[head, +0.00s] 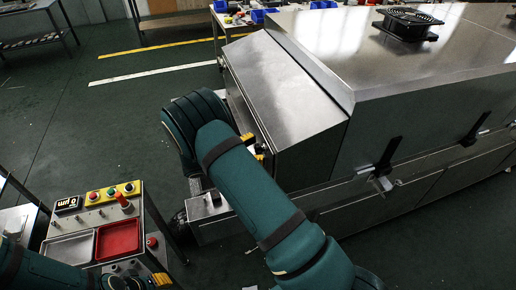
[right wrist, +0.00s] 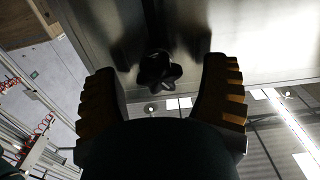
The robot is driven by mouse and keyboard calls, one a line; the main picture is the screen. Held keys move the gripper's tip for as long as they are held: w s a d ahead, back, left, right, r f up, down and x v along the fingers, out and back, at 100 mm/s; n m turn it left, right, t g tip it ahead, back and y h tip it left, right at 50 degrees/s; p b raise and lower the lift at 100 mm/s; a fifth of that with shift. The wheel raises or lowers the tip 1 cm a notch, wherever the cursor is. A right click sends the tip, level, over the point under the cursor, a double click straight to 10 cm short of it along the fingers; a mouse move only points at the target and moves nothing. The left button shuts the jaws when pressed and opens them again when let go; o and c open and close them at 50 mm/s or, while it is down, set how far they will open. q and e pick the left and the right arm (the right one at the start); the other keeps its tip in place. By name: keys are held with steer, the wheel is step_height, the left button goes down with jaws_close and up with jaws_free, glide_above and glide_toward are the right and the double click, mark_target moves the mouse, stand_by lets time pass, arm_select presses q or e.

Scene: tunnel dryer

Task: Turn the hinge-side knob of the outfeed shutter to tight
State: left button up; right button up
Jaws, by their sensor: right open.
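A black lobed knob (right wrist: 158,71) stands on a grey metal face (right wrist: 110,35) in the right wrist view. My right gripper (right wrist: 164,68) is open, with one ridged finger on each side of the knob and gaps between. In the head view my right gripper (head: 254,147) is at the near-left end of the steel dryer (head: 340,45), mostly hidden by my arm. The knob and most of the shutter are hidden there. My left gripper (head: 142,283) is partly cut off at the bottom left edge; its jaws are unclear.
A control stand (head: 92,215) with buttons, a grey tray (head: 70,248) and a red tray (head: 118,238) stands at lower left. Black latches (head: 388,155) line the dryer's side. A workbench with blue bins (head: 262,15) is behind. Open green floor lies at left.

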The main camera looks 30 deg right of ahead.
steer(key=shift+s+d, duration=0.1)
steer(key=shift+d, duration=0.15)
steer(key=c, duration=1.2)
